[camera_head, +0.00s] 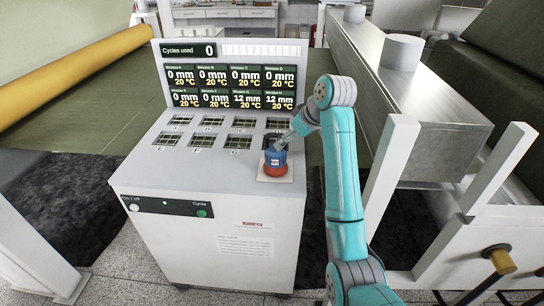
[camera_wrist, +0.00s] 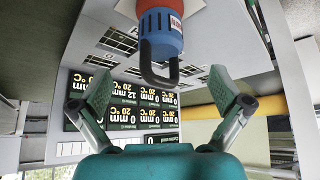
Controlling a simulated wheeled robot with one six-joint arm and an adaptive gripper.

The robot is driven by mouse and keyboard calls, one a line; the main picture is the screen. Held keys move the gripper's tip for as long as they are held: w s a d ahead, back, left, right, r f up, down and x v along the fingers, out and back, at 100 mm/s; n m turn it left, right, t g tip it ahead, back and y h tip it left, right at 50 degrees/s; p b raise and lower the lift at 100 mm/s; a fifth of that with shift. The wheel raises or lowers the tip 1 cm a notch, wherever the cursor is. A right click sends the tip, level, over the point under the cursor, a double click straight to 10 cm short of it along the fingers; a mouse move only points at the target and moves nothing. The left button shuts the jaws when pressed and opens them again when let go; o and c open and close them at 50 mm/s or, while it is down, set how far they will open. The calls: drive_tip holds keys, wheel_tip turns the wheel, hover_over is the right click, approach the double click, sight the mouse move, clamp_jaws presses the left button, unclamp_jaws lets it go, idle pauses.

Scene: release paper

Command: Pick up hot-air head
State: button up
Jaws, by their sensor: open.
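The hot-air head (camera_head: 275,164) is a blue and red cylinder standing upright on a pale square pad (camera_head: 289,176) at the right front of the white cabinet's top. In the wrist view, which is upside down, the hot-air head (camera_wrist: 162,30) shows its blue body, red band and a dark looped handle (camera_wrist: 146,58). My gripper (camera_head: 285,141) is just above and behind it in the head view. In the wrist view my gripper (camera_wrist: 156,90) has its two fingers spread wide, with nothing between the pads. The handle lies ahead of the fingers, apart from them.
The white cabinet (camera_head: 206,240) carries an upright display panel (camera_head: 232,80) behind several small grid windows lettered on its top. A white frame post (camera_head: 390,180) and a long metal beam (camera_head: 440,100) stand right of my arm. A yellow roll (camera_head: 75,68) lies at left.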

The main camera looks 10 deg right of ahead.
sight(278, 153)
drive_tip(key=x, duration=1)
drive_tip(key=shift+w+a+f, duration=0.1)
drive_tip(key=shift+w+f, duration=0.15)
drive_tip(key=c, duration=1.7)
drive_tip(key=shift+r, duration=0.15)
drive_tip(key=shift+c, duration=0.8)
